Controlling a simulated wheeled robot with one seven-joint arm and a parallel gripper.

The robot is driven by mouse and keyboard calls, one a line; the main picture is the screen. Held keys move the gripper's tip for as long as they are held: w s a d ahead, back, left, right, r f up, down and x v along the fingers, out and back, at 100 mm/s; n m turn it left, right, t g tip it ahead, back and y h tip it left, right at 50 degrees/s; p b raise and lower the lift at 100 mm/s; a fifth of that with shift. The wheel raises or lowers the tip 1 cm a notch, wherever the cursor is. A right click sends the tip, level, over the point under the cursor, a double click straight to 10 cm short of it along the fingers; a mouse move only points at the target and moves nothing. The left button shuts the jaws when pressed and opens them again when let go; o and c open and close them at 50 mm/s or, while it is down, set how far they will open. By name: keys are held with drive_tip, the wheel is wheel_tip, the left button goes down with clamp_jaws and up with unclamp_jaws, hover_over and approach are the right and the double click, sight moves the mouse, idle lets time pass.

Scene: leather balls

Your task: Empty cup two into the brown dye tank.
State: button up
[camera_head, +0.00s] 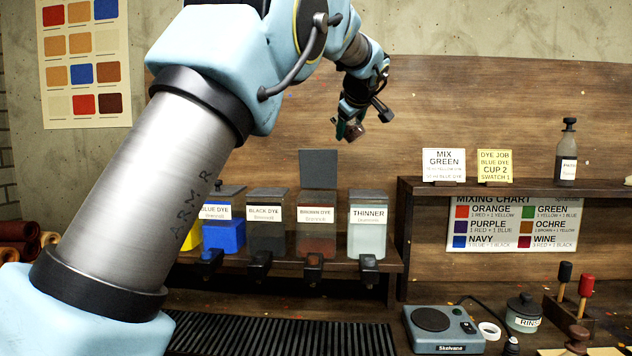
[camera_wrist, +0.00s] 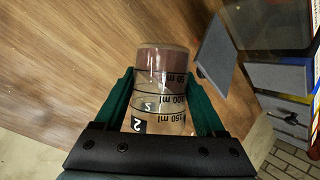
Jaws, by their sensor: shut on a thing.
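Cup two (camera_wrist: 165,95) is a clear measuring cup with black ml marks and a "2" label. Reddish-brown contents fill its far end in the wrist view. My gripper (camera_wrist: 165,105) is shut on it, with a green finger on each side. In the head view my gripper (camera_head: 350,128) is high above the shelf, up and right of the brown dye tank (camera_head: 316,240); the cup is small and dark there, and its tilt is hard to tell. The tank's grey lid (camera_head: 319,165) stands raised; it also shows in the wrist view (camera_wrist: 214,50).
Blue dye (camera_head: 224,235), black dye (camera_head: 267,240) and thinner (camera_head: 368,238) tanks share the shelf with the brown one. A right-hand shelf holds sign cards (camera_head: 443,164) and a bottle (camera_head: 567,155). Below are a scale (camera_head: 440,325) and a rinse jar (camera_head: 523,313).

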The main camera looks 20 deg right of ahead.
drive_tip(key=shift+s+d+r+p, duration=0.1)
drive_tip(key=shift+d+p, duration=0.05)
drive_tip(key=shift+p, duration=0.2)
drive_tip(key=shift+a, duration=0.25)
drive_tip(key=shift+d+f, duration=0.25)
drive_tip(key=shift+d+r, duration=0.1)
drive_tip(key=shift+a+n+h, duration=0.3)
drive_tip(key=shift+d, duration=0.25)
drive_tip(key=shift+a, duration=0.3)
drive_tip(key=shift+d+f+b, duration=0.2)
drive_tip(key=shift+b, duration=0.1)
drive_tip(key=shift+a+h, duration=0.2)
drive_tip(key=shift+h, duration=0.1)
drive_tip(key=shift+d+n, duration=0.15)
drive_tip(key=shift+n, duration=0.15)
